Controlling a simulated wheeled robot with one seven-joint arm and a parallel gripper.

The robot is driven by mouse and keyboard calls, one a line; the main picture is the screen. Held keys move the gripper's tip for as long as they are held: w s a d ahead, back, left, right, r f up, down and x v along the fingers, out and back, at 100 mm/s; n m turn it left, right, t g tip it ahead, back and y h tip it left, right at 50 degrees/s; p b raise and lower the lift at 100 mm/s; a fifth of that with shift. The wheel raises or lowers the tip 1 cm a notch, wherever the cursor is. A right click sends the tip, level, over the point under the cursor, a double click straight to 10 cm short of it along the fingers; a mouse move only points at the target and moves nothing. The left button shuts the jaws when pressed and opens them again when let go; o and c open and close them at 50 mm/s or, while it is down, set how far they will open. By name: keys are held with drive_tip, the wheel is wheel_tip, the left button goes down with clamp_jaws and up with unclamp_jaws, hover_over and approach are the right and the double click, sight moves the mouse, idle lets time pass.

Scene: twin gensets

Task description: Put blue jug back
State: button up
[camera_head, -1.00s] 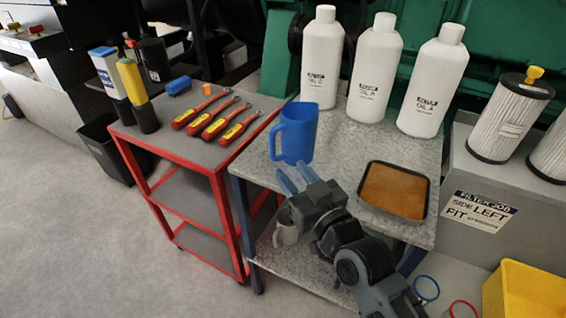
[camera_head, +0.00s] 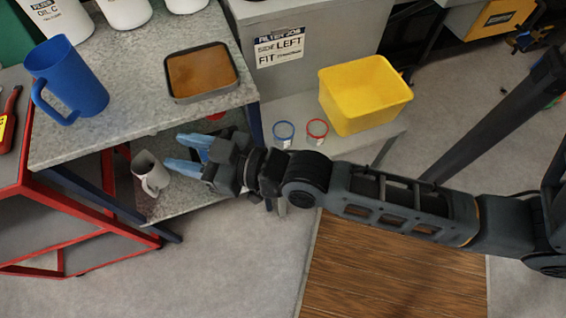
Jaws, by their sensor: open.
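The blue jug (camera_head: 68,80) stands upright on the grey speckled top of the table (camera_head: 130,105), near its left side, with its handle toward the lower left. My gripper (camera_head: 182,155) is open and empty, with its light-blue fingers pointing left. In the picture it lies below the front edge of the tabletop, over the lower shelf and to the lower right of the jug. It is apart from the jug. No place marked for the jug can be made out.
A shallow tray of brown liquid (camera_head: 201,72) sits right of the jug. A white mug (camera_head: 150,173) is on the lower shelf near my fingertips. A yellow bin (camera_head: 365,92), a blue ring (camera_head: 284,133) and a red ring (camera_head: 317,130) are on a low bench. White bottles stand behind.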

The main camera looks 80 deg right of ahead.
drive_tip(key=s+r+g, duration=0.1)
drive_tip(key=s+r, duration=0.1)
drive_tip(key=s, duration=0.9)
drive_tip(key=s+r+g, duration=0.1)
drive_tip(key=s+r, duration=0.2)
drive_tip(key=s, duration=0.8)
drive_tip(key=shift+s+a, duration=0.3)
